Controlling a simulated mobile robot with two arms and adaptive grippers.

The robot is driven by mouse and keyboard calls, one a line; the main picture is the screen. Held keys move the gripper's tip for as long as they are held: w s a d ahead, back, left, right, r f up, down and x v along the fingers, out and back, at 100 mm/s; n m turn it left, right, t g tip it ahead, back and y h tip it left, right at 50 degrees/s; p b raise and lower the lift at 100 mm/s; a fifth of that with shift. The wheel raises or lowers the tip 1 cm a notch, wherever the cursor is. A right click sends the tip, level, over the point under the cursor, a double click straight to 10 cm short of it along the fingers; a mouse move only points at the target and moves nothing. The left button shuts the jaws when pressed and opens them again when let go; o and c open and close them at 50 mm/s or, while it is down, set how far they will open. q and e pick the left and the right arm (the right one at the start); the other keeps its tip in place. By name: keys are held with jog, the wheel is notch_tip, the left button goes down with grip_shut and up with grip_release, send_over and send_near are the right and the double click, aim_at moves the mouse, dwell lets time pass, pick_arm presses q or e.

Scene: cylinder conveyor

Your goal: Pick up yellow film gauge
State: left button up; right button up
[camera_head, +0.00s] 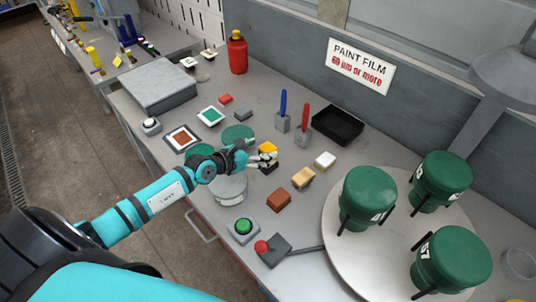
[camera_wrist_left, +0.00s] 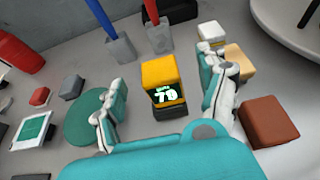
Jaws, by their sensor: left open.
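The yellow film gauge (camera_head: 267,148) is a small block with a yellow top and a dark base, standing on the grey bench. In the left wrist view the gauge (camera_wrist_left: 161,76) shows a lit screen reading 79. My left gripper (camera_head: 262,159) is at the gauge, its arm coming in from the left. In the wrist view the left gripper (camera_wrist_left: 163,100) is open, with one finger on each side of the gauge and visible gaps between them and it. Whether the fingertips are level with the gauge is hard to tell. My right gripper is not in view.
A tan block (camera_head: 303,178), a brown block (camera_head: 279,200) and a white block (camera_head: 325,160) lie right of the gauge. Blue (camera_head: 283,110) and red (camera_head: 304,120) handled tools stand behind it. Green drums stand on a round turntable (camera_head: 345,255) at right. A green button (camera_head: 243,227) is in front.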

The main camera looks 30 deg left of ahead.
aim_at(265, 149)
pick_arm(q)
jog(key=x, duration=0.5)
jog(key=shift+s+a+f+b, duration=0.15)
jog(key=shift+a+f+b, duration=0.05)
jog(key=shift+f+b, duration=0.15)
jog(key=shift+r, duration=0.1)
jog(key=shift+s, duration=0.1)
